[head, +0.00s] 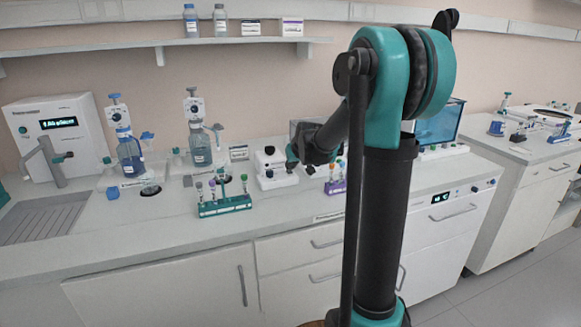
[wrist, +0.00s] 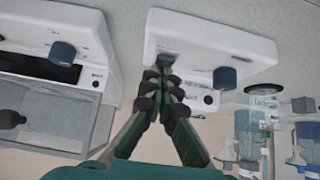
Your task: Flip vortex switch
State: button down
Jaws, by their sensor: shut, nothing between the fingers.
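The white vortex mixer (head: 267,158) stands on the bench, left of my arm in the head view. In the wrist view the mixer (wrist: 206,40) appears upside down, with a blue knob (wrist: 225,77) on its front face. A small dark switch (wrist: 168,59) sits on the same face, left of the knob. My gripper (wrist: 165,70) is shut and empty, its fingertips right at the switch and partly covering it. I cannot tell whether they touch it, nor which way the switch is set. In the head view my gripper (head: 292,164) is at the mixer's right side.
A green tube rack (head: 225,207) stands in front and to the left of the mixer, and a purple rack (head: 336,187) to its right. A white device with a clear box (wrist: 50,112) is beside the mixer in the wrist view. Bottle dispensers (head: 130,150) stand further left.

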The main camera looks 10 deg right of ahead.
jog(key=shift+w+a+r, duration=0.1)
jog(key=shift+w+r, duration=0.1)
jog(key=shift+w, duration=0.5)
jog(key=shift+w+r, duration=0.1)
jog(key=shift+r, duration=0.4)
jog(key=r, duration=0.3)
jog(key=shift+w+a, duration=0.1)
jog(key=shift+w, duration=0.15)
jog(key=v, duration=1)
jog(key=shift+w+r, duration=0.25)
jog(key=shift+w, duration=0.05)
